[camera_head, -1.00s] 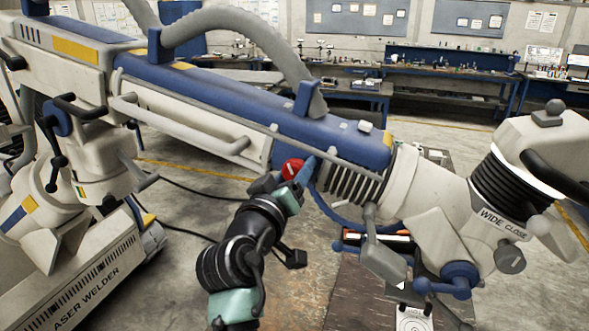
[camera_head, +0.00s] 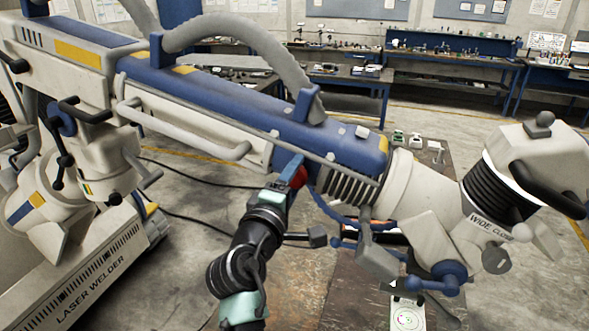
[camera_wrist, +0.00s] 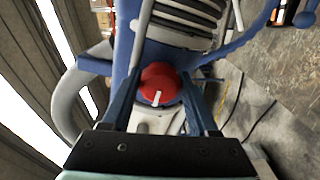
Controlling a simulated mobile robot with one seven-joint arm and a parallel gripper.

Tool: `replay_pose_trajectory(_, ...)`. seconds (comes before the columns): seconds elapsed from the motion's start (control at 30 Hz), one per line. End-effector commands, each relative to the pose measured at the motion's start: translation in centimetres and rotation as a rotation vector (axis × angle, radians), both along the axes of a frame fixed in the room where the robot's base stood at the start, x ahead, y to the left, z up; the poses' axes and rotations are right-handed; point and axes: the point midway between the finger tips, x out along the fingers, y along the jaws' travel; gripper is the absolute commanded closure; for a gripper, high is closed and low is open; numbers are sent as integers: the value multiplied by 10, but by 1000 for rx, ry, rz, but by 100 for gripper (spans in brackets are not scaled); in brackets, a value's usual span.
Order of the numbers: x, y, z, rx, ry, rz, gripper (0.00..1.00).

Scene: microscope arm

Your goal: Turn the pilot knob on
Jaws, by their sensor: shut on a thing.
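The pilot knob is a round red knob (camera_head: 300,177) on the side of the blue and white laser arm, near its ribbed section. In the wrist view the red knob (camera_wrist: 160,80) faces me, and its white mark points down toward my gripper's base. My gripper (camera_head: 293,171) is at the knob with its blue fingers on either side of it. In the wrist view my gripper (camera_wrist: 160,88) is shut on the knob. In the head view my fingers hide part of the knob, and its white mark is not visible there.
The laser arm (camera_head: 230,105) spans the view above my gripper. A blue cable (camera_head: 335,212) hangs just right of the knob. The microscope head (camera_head: 500,185) is at the right.

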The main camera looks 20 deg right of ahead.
Motion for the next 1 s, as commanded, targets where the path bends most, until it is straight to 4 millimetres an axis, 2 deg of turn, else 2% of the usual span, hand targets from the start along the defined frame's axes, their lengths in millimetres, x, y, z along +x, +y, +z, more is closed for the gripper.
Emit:
replay_pose_trajectory(0.4, 0, 0, 0, -196, 135, -1, 96)
replay_pose_trajectory(1.0, 0, 0, -1, -240, 164, 0, 96)
